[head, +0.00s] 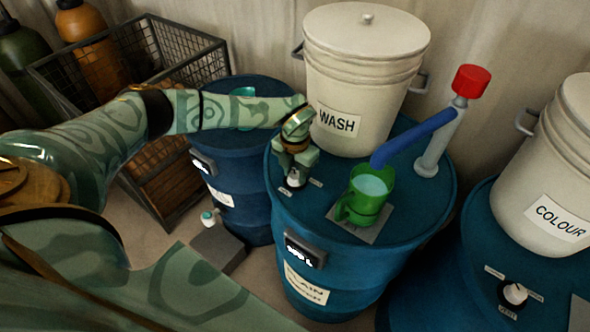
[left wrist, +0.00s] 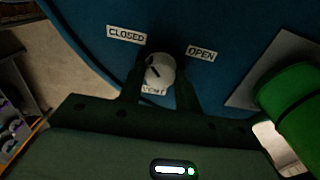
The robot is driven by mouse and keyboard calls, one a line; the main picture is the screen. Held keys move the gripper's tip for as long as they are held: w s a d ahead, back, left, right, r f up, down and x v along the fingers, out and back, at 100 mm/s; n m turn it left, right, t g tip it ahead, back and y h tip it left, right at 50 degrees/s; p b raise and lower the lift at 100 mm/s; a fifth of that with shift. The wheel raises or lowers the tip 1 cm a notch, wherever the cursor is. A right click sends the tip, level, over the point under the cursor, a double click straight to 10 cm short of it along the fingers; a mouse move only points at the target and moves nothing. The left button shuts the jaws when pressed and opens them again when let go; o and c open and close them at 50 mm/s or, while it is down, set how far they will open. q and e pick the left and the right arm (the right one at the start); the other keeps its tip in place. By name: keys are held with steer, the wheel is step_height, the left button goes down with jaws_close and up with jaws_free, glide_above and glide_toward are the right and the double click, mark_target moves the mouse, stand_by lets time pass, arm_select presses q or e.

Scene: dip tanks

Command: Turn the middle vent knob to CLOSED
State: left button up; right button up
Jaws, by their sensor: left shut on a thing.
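The middle vent knob (left wrist: 161,70) is a round white knob on top of the middle blue drum (head: 330,240). In the left wrist view, the CLOSED label (left wrist: 126,35) is up and left of it and the OPEN label (left wrist: 201,53) is up and right. A dark line on the knob's left part slants toward the CLOSED side. My left gripper (head: 293,172) comes down over the knob and is shut on it, one finger on each side. In the head view the gripper mostly hides the knob. My right gripper is not in view.
A white WASH bucket (head: 362,85) stands behind the knob. A green mug (head: 366,194) of pale blue liquid stands right of it, under a blue spout (head: 415,138) with a red cap (head: 471,81). Another knob (head: 515,293) sits on the right drum, beside the COLOUR bucket (head: 550,170).

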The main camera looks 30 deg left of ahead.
mark_target(295, 174)
arm_select(q)
steer(key=shift+w+r, duration=0.1)
steer(key=o, duration=1)
steer(key=shift+c, duration=0.2)
step_height(295, 174, up, 16)
steer(key=shift+r, duration=0.15)
